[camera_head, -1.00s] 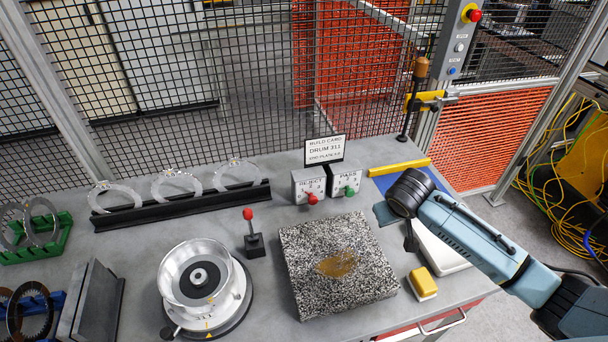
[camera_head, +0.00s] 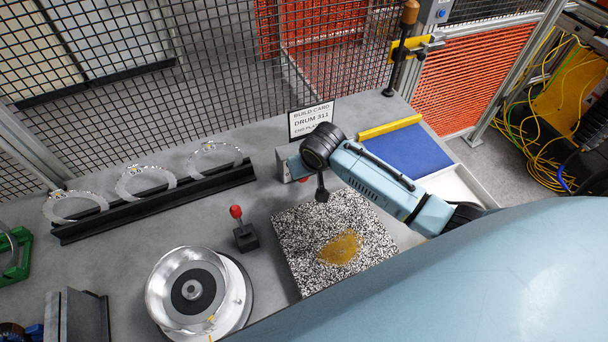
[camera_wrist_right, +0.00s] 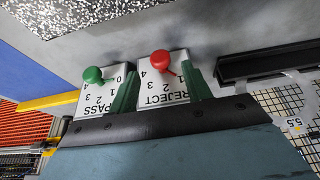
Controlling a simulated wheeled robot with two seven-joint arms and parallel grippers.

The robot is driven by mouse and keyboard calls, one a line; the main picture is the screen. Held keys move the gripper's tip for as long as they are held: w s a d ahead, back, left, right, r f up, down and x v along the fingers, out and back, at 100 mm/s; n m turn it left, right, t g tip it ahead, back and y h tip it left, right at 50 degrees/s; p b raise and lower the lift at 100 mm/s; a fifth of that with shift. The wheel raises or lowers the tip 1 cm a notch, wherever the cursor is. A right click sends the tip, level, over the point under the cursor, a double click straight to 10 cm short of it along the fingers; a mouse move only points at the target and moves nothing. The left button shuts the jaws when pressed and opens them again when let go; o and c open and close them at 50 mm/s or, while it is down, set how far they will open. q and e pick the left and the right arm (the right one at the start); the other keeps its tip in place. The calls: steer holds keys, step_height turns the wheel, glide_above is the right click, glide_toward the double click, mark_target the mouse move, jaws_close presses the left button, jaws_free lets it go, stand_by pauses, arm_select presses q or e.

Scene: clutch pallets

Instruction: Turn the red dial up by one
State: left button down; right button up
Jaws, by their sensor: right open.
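The red dial (camera_wrist_right: 160,62) is a round red knob on a white box marked REJECT (camera_wrist_right: 163,93) with printed numbers around it. In the head view my wrist hides most of both boxes. My right gripper (camera_wrist_right: 161,72) is open, its dark green fingers on either side of the REJECT box, apart from each other; I cannot tell whether they touch anything. The right gripper also shows in the head view (camera_head: 308,180). My left gripper is not in view.
A build card sign (camera_head: 311,118) stands behind the boxes. A red-topped lever (camera_head: 244,232), a speckled plate (camera_head: 300,250) and a metal drum (camera_head: 187,290) are on the table. A black rack with rings (camera_head: 150,200) is at left. A mesh fence lines the back.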

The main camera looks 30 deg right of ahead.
steer(key=x, duration=0.3)
steer(key=shift+w+f, duration=0.1)
steer(key=shift+f, duration=0.1)
steer(key=shift+w+f, duration=0.25)
steer(key=shift+f, duration=0.25)
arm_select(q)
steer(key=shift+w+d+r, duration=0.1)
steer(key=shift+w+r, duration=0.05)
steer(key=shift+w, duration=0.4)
arm_select(e)
steer(key=shift+f, duration=0.15)
steer(key=c, duration=0.9)
steer(key=shift+c, duration=0.2)
